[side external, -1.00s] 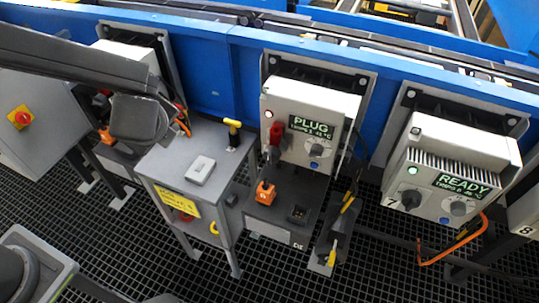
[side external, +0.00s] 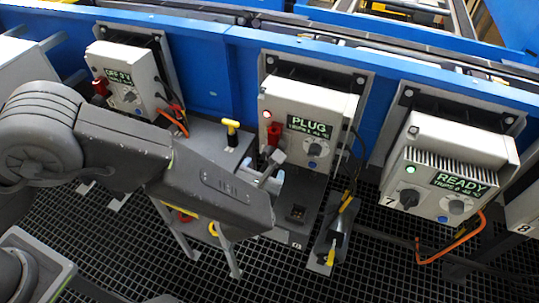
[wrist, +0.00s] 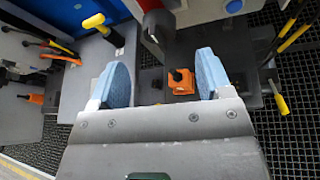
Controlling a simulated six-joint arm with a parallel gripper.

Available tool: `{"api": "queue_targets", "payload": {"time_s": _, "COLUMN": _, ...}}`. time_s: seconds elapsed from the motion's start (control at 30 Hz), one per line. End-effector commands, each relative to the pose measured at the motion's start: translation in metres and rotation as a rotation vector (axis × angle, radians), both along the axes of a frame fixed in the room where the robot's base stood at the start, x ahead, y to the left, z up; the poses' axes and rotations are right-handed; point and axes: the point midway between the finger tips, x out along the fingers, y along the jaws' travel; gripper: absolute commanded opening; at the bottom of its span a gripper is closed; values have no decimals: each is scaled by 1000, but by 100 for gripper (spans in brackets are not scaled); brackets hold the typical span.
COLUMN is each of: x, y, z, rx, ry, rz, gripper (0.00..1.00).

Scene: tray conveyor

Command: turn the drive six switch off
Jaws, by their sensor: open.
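The drive six box (side external: 308,104), left of the box marked 7, has a lit PLUG display (side external: 311,125) and a red light. Its red switch handle (side external: 274,135) is on the box's left front; the dark and red handle also shows at the top of the wrist view (wrist: 155,25). Its exact turn is hard to tell. My gripper (wrist: 162,75) is open and empty, its two blue pads apart. It is below and in front of the handle. An orange block (wrist: 181,82) on the panel below shows between the pads; my gripper hides it in the side view.
Box 7 (side external: 450,155) reads READY, with a black switch. A left box (side external: 125,80) reads OFF and has a red handle. A grey cabinet with a yellow T-handle (side external: 231,126) stands left of drive six. A yellow-handled plug (side external: 331,250) and cables are on the right.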

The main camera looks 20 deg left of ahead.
Motion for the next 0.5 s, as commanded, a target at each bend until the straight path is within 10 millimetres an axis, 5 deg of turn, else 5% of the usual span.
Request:
{"api": "queue_targets", "payload": {"time_s": 0.23, "x": 46, "y": 9, "z": -20, "rx": -2, "ry": 1, "rz": 4, "gripper": 72}}
{"api": "queue_targets", "payload": {"time_s": 0.5, "x": 73, "y": 13, "z": -30, "rx": -2, "ry": 1, "rz": 2, "gripper": 72}}
